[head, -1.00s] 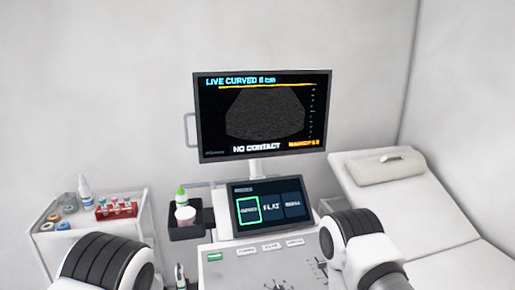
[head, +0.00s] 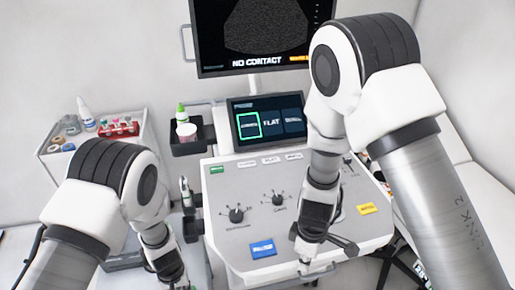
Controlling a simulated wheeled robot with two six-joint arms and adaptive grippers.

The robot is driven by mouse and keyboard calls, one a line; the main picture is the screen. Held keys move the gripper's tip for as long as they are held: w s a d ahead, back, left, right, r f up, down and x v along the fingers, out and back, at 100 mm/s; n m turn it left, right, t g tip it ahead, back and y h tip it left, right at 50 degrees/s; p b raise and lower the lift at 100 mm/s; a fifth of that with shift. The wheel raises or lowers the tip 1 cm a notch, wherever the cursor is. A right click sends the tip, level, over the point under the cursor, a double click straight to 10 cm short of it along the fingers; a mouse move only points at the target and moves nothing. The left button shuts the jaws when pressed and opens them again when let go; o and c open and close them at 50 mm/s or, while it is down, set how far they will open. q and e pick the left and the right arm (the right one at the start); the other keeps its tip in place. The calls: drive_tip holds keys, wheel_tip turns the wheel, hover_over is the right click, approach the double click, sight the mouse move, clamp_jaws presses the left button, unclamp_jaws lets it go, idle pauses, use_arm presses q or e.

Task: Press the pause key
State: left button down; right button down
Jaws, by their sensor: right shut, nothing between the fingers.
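The sloped control panel (head: 222,236) of the ultrasound cart bears a blue key (head: 262,249) near its front edge and a yellow key (head: 367,209) at its right. Their lettering is too small to read, so I cannot tell which is the pause key. My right gripper (head: 304,264) is shut and empty, pointing down over the panel's front edge, to the right of the blue key and apart from it in the picture. My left gripper (head: 178,284) is at the bottom edge, left of the panel; its fingertips are cut off.
Two dark knobs (head: 236,215) sit mid-panel, with a row of pale keys and a green key (head: 217,169) above. A touch screen (head: 267,121) and a monitor (head: 262,35) reading NO CONTACT stand behind. A bottle and cup stand in a side holder (head: 188,149). A supply trolley (head: 60,159) is left.

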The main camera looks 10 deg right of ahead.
sight(262, 248)
drive_tip(key=w+a+r+n+t+y, duration=0.1)
drive_tip(key=w+a+r+n+y, duration=0.1)
drive_tip(key=w+a+r+n, duration=0.65)
drive_tip(key=shift+m, duration=0.25)
drive_tip(key=shift+s+d+x, duration=0.15)
drive_tip(key=shift+d+x, duration=0.05)
drive_tip(key=shift+x, duration=0.85)
drive_tip(key=shift+s+d+x, duration=0.1)
drive_tip(key=shift+d+x, duration=0.15)
drive_tip(key=shift+x, duration=0.8)
drive_tip(key=shift+s+d+x, duration=0.15)
drive_tip(key=shift+d+x, duration=0.05)
drive_tip(key=shift+x, duration=0.9)
drive_tip(key=shift+x, duration=0.95)
drive_tip(key=shift+s+d, duration=0.1)
drive_tip(key=shift+d, duration=0.15)
drive_tip(key=shift+a+v, duration=0.25)
drive_tip(key=shift+v, duration=0.9)
drive_tip(key=shift+a+v, duration=0.2)
drive_tip(key=shift+v, duration=0.9)
drive_tip(key=shift+a+v, duration=0.25)
drive_tip(key=shift+v, duration=0.9)
drive_tip(key=shift+r, duration=0.15)
drive_tip(key=s+r, duration=0.6)
drive_tip(key=s, duration=0.2)
drive_tip(key=shift+r, duration=0.15)
